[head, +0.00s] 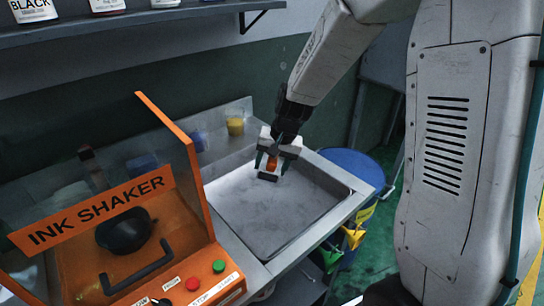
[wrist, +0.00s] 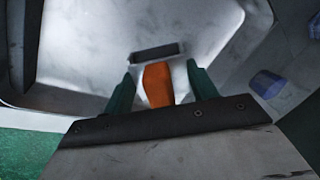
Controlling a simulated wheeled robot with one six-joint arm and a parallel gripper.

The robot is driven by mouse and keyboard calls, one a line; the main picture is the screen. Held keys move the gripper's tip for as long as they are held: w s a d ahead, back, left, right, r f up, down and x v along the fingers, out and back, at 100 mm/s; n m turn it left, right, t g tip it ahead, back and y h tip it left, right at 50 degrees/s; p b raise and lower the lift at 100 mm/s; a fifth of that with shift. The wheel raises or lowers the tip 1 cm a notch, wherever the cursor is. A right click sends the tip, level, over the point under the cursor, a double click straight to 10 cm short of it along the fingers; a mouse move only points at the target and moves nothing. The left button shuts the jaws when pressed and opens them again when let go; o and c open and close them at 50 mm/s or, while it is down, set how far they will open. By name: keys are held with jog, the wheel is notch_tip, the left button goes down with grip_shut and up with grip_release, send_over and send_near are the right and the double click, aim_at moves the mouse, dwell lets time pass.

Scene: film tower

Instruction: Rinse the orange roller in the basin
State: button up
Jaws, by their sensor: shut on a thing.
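My gripper (wrist: 160,88) is shut on the orange roller (wrist: 157,84), whose orange part sits between the green fingers. A dark bar (wrist: 157,52) shows at the roller's far end in the wrist view. In the head view my gripper (head: 272,165) and a small orange part of the roller are over the basin (head: 335,184), near its back edge. The basin is a grey metal sink with a worn, pale floor. I cannot tell whether the roller touches the floor of the basin or hangs above it.
An orange ink shaker (head: 180,215) with a handle and buttons stands left of the basin. A yellow cup (head: 235,126) and a blue cup (head: 198,141) stand behind. A shelf (head: 130,24) hangs above.

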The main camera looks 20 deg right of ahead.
jog(key=shift+s+f, duration=0.1)
jog(key=shift+f, duration=2.8)
jog(key=shift+r, duration=3.9)
jog(key=shift+r, duration=2)
